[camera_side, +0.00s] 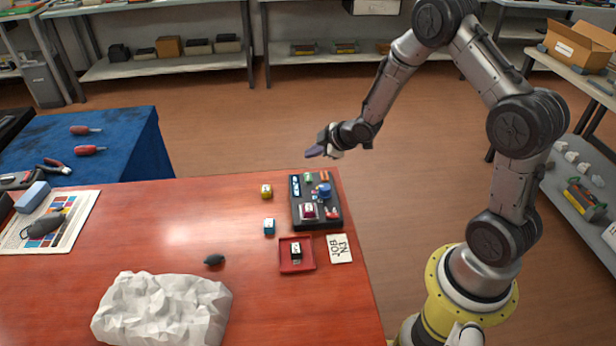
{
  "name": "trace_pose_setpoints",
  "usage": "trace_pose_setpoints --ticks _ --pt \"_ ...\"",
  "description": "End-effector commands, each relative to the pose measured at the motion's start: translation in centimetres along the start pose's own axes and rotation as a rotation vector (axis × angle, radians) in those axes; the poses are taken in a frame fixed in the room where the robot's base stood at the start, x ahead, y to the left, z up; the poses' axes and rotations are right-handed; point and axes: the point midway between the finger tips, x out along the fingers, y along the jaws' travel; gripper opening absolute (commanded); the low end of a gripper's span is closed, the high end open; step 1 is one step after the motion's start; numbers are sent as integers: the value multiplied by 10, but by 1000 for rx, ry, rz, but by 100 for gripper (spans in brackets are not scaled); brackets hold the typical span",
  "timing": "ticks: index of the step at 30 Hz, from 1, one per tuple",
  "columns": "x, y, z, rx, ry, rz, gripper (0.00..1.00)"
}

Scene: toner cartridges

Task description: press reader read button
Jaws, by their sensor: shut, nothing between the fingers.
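The reader (315,222) is a black panel near the right edge of the red table. It carries a narrow blue-white strip (295,185) on its left and several small coloured parts: green, orange, blue and red. A dark red block with a pale front (309,211) sits at its lower left. Which part is the read button is too small to tell. My gripper (314,153) is shut and empty, above and beyond the reader's far edge, apart from it, its fingers pointing left.
A yellow cartridge (266,191) and a blue one (269,227) stand left of the reader. A red tray (284,266) holds a dark cartridge (296,250), beside a "JOB N3" card (340,249). Crumpled white paper (160,310) lies front left; the table's middle is mostly clear.

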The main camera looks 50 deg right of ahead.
Motion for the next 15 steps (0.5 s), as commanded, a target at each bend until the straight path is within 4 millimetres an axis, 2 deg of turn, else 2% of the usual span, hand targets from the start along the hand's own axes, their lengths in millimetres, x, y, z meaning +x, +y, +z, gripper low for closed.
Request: trace_pose_setpoints --ticks 9,15 --pt "28 -20 20 1 -1 -1 0" --pt "35 -25 26 0 0 1 0"
